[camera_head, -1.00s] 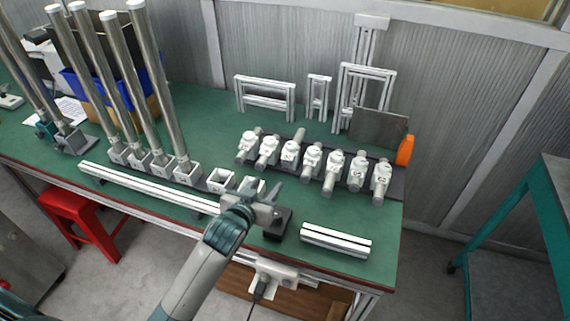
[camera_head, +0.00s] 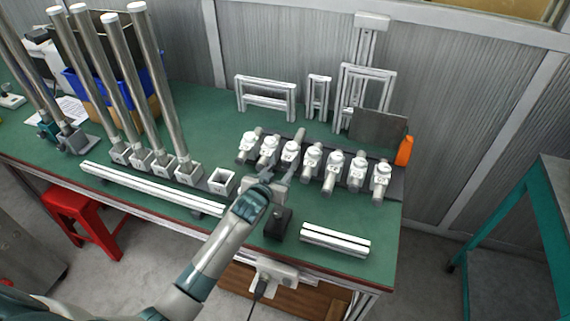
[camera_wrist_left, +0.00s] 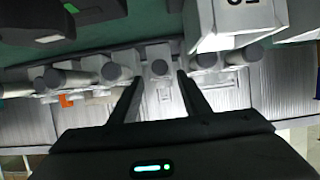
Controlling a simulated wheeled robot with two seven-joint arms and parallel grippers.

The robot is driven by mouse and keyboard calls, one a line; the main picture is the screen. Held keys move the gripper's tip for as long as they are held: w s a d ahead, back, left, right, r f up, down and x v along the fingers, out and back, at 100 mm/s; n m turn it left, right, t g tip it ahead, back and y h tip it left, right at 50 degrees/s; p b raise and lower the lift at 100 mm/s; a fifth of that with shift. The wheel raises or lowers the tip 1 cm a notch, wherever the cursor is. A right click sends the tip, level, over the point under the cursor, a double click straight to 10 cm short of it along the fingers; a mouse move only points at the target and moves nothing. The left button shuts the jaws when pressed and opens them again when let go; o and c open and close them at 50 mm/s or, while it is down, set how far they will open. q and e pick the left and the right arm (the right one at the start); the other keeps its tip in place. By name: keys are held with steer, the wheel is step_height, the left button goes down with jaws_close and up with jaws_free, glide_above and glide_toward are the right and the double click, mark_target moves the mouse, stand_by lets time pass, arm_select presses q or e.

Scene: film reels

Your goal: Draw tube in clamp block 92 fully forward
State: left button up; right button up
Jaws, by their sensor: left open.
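A row of white clamp blocks with grey tubes stands on a dark rail on the green table; their numbers are too small to read, so I cannot confirm which is 92. In the third clamp block from the left (camera_head: 291,148), the tube (camera_head: 298,134) sticks out at the back, while the neighbours' tubes stick out at the front. My left gripper (camera_head: 280,176) is open and empty, just in front of this block. In the left wrist view, a round tube end (camera_wrist_left: 160,68) shows beyond and between the open fingers (camera_wrist_left: 162,88). My right gripper is not in view.
An open square socket (camera_head: 222,181) and a black block (camera_head: 278,223) stand near my left gripper. Tall tubes (camera_head: 155,85) stand in sockets to the left. White rails (camera_head: 335,241) lie at the front right. A large numbered grey block (camera_wrist_left: 235,25) shows close in the wrist view.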

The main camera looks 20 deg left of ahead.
mark_target(286, 164)
arm_select(q)
steer(key=x, duration=0.5)
steer(key=shift+w, duration=0.1)
steer(key=shift+w+f, duration=0.25)
steer(key=shift+w, duration=0.2)
